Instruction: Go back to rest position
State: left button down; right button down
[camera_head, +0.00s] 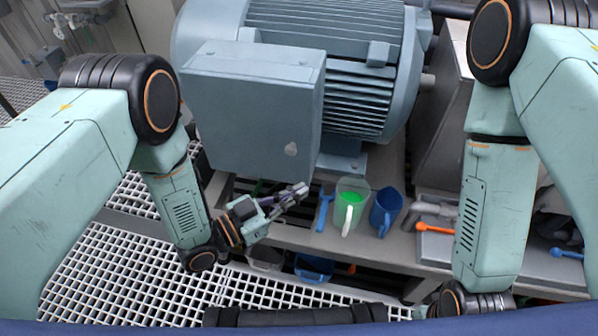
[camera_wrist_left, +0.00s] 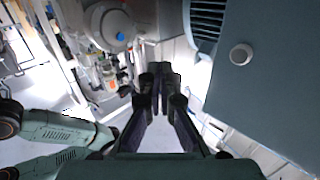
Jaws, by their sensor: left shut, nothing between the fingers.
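My left gripper (camera_head: 292,194) is in front of the lower edge of the big grey-blue motor, above the near part of the bench. In the left wrist view the fingers of my left gripper (camera_wrist_left: 160,85) are together with nothing between them. My right arm comes down at the right of the head view, and its gripper is out of the picture. A clear jug with green content (camera_head: 350,197) and a blue jug (camera_head: 385,210) stand on the bench, to the right of my left gripper and apart from it.
The motor (camera_head: 255,110) fills the upper middle, close above my left gripper. A blue tool (camera_head: 324,210) lies left of the jugs. An orange-handled tool (camera_head: 435,228) lies at the right. A blue bin (camera_head: 313,267) is below the bench. White grating (camera_head: 120,265) covers the floor.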

pick_arm(q)
jog(key=shift+s+a, duration=0.15)
jog(key=shift+s, duration=0.45)
jog(key=shift+s+a, duration=0.15)
jog(key=shift+s, duration=0.45)
jog(key=s+a+f+n+g+y, duration=0.5)
jog(key=s+a+f+n+y, duration=0.2)
jog(key=s+a+f+y, duration=0.5)
jog(key=s+a+r+n+g+y, duration=0.3)
jog(key=s+a+n+g, duration=0.1)
jog(key=s+a, duration=0.6)
jog(key=shift+s+a+n+g, duration=0.25)
jog(key=shift+s+n+g, duration=0.25)
jog(key=shift+s, duration=0.55)
